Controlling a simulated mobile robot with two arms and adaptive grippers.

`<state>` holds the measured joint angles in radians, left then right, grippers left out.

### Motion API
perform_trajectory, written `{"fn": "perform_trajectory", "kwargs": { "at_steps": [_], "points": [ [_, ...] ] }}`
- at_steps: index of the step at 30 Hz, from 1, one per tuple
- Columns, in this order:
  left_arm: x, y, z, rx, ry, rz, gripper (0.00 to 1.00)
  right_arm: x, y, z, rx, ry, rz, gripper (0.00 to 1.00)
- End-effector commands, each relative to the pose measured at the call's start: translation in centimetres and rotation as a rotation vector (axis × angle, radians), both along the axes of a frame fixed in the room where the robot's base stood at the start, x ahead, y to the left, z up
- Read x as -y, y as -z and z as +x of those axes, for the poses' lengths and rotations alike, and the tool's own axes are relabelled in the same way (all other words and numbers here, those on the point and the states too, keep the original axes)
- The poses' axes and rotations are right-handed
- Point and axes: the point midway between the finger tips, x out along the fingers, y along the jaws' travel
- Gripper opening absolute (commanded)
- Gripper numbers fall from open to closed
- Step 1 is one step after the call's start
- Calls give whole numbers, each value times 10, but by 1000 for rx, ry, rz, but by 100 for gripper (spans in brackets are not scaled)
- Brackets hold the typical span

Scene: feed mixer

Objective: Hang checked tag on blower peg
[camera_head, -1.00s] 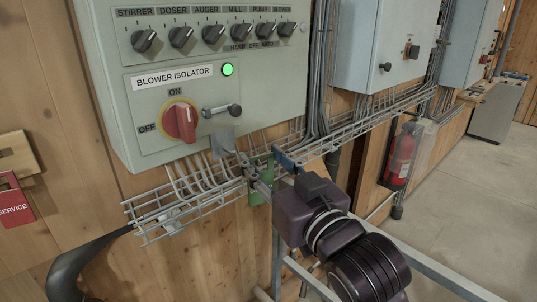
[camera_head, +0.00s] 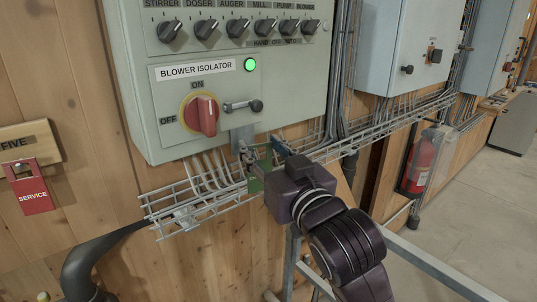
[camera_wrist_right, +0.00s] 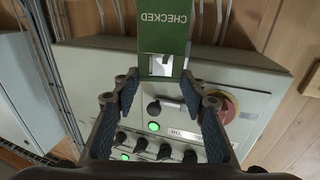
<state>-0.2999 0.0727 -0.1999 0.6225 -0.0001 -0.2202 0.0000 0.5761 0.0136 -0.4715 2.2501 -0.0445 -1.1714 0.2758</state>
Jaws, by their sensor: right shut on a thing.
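The green checked tag (camera_wrist_right: 165,25) hangs from my right gripper (camera_wrist_right: 160,82), whose fingers are shut on its end. In the head view my right gripper (camera_head: 264,154) is just below the isolator panel, and the tag (camera_head: 256,184) is partly hidden behind it. The blower peg (camera_head: 243,105) is a short metal rod with a dark knob, right of the red switch under the "BLOWER ISOLATOR" label. The peg also shows in the right wrist view (camera_wrist_right: 168,106). The tag is below the peg and apart from it. My left gripper is out of view.
The red rotary switch (camera_head: 201,115) is close left of the peg. A wire cable tray (camera_head: 195,208) runs below the box near my gripper. A red service tag (camera_head: 30,188) hangs at the far left. A fire extinguisher (camera_head: 420,165) stands to the right.

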Motion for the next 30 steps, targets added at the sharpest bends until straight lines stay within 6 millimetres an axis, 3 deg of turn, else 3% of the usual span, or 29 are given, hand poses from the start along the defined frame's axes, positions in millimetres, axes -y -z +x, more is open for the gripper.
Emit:
{"fn": "perform_trajectory", "kwargs": {
  "at_steps": [15, 30],
  "points": [
    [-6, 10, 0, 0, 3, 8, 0, -17, 6, 24, -1, 1, 0, 17],
    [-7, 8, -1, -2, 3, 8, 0, -21, 11, 29, 0, 0, -1, 17]
  ]
}}
